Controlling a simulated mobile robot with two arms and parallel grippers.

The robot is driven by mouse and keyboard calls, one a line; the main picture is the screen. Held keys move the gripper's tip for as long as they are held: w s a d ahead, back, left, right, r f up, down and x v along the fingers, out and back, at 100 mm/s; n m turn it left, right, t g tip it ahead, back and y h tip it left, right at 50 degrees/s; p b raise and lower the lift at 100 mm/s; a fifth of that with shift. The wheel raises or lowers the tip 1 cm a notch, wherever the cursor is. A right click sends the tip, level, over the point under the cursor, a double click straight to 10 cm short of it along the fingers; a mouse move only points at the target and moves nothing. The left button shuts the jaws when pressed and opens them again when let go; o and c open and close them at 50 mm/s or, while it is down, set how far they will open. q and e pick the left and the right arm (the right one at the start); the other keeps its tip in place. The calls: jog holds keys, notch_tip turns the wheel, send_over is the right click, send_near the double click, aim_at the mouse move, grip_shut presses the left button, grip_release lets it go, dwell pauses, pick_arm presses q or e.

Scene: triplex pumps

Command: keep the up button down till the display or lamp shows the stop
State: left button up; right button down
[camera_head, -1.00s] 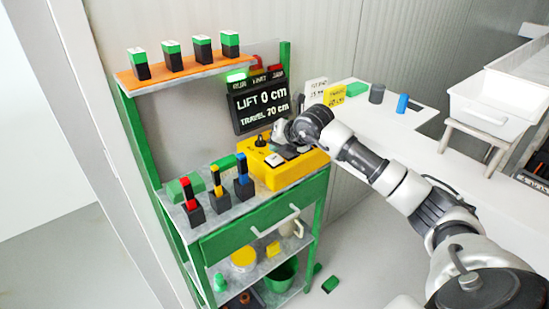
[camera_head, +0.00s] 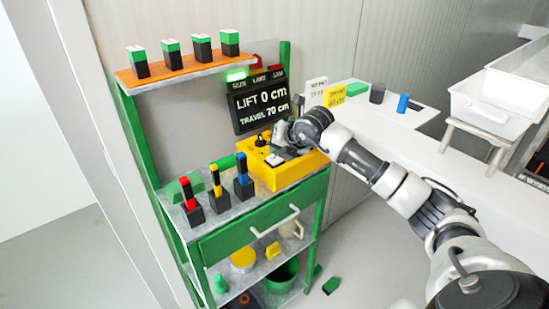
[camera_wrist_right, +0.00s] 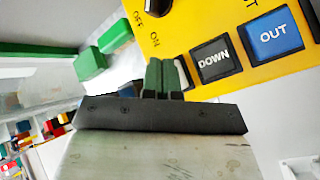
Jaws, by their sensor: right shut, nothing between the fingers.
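The yellow control box (camera_head: 292,168) sits on the green cart, with a black knob (camera_head: 260,141) near its back left. The black display (camera_head: 262,107) behind it reads LIFT 0 cm and TRAVEL 70 cm. A green lamp (camera_head: 236,76) above it is lit. My right gripper (camera_wrist_right: 164,76) is shut and empty, pointing at the box panel left of the DOWN button (camera_wrist_right: 212,61). The blue OUT button (camera_wrist_right: 274,38) is further right. The up button is not visible; my fingers cover the spot beside DOWN. I cannot tell whether they touch it. My left gripper is out of view.
Red, yellow and blue-topped black blocks (camera_head: 218,180) stand on the cart left of the box. Several green-topped blocks (camera_head: 202,47) stand on the orange shelf above. A white counter (camera_head: 385,113) with small items and white bins (camera_head: 490,105) lies to the right.

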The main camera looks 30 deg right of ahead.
aim_at(276, 157)
jog(key=shift+f+b, duration=0.4)
jog(key=shift+f, duration=0.2)
jog(key=shift+r, duration=0.15)
dwell(2.2)
jog(key=shift+r+p, duration=0.55)
jog(key=shift+r, duration=0.3)
jog(key=shift+r+p, duration=1.55)
jog(key=shift+r, duration=1.05)
jog(key=shift+f, duration=0.15)
